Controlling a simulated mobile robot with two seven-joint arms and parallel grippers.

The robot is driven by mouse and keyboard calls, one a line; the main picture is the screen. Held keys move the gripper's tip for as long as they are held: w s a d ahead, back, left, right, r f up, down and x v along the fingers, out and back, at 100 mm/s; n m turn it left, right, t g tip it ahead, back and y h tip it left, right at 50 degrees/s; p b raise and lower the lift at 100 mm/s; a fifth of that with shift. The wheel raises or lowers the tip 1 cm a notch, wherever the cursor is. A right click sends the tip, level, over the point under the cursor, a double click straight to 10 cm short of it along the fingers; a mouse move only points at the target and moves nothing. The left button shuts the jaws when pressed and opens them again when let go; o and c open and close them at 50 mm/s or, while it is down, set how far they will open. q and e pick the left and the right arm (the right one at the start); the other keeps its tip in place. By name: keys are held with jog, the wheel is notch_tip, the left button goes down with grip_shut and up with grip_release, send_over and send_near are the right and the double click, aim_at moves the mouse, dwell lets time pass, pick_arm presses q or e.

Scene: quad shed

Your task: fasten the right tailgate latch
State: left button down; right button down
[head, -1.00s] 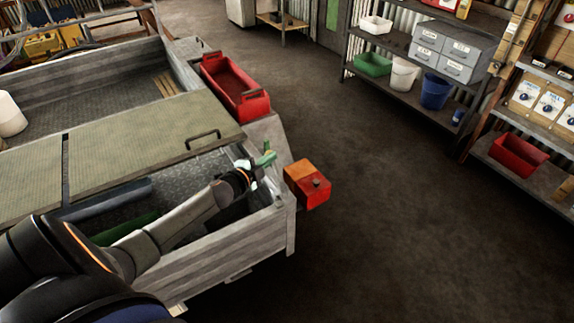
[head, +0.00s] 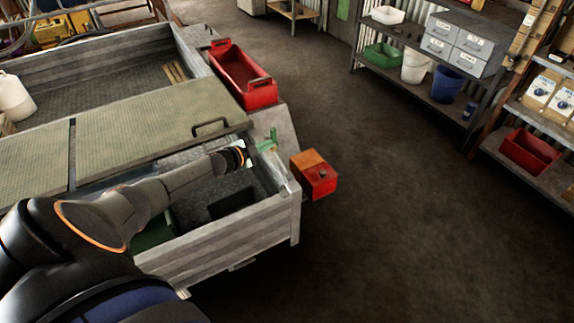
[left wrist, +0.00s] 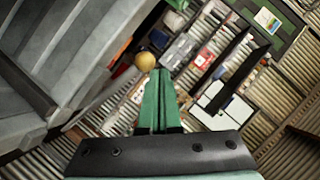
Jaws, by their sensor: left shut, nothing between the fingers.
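The grey tailgate panel (head: 215,245) closes the near end of the trailer and stands upright. My left gripper (head: 269,145) has green fingers and is just above the trailer's right side wall, near the tailgate's right corner. It is shut and empty. In the left wrist view the green fingers (left wrist: 157,100) lie together. A small pale metal piece below the gripper is partly hidden; I cannot tell whether it is the right latch or whether it is fastened. My right gripper is not in view.
An orange and red box (head: 314,175) is mounted outside the right wall. A red tray (head: 277,95) sits farther along that side. A greenish lid (head: 150,120) with a handle covers part of the bed. Shelves (head: 405,75) stand at the back right; the floor between is clear.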

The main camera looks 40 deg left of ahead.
pick_arm(q)
jog(key=shift+a+f, duration=0.15)
jog(key=shift+f, duration=0.1)
dwell(0.4)
jog(key=s+a+r+p, duration=0.1)
jog(key=s+r+p, duration=0.5)
jog(key=s+r, duration=0.2)
jog(key=shift+v, duration=1.05)
jog(key=shift+a+f, duration=0.1)
jog(key=shift+a, duration=0.05)
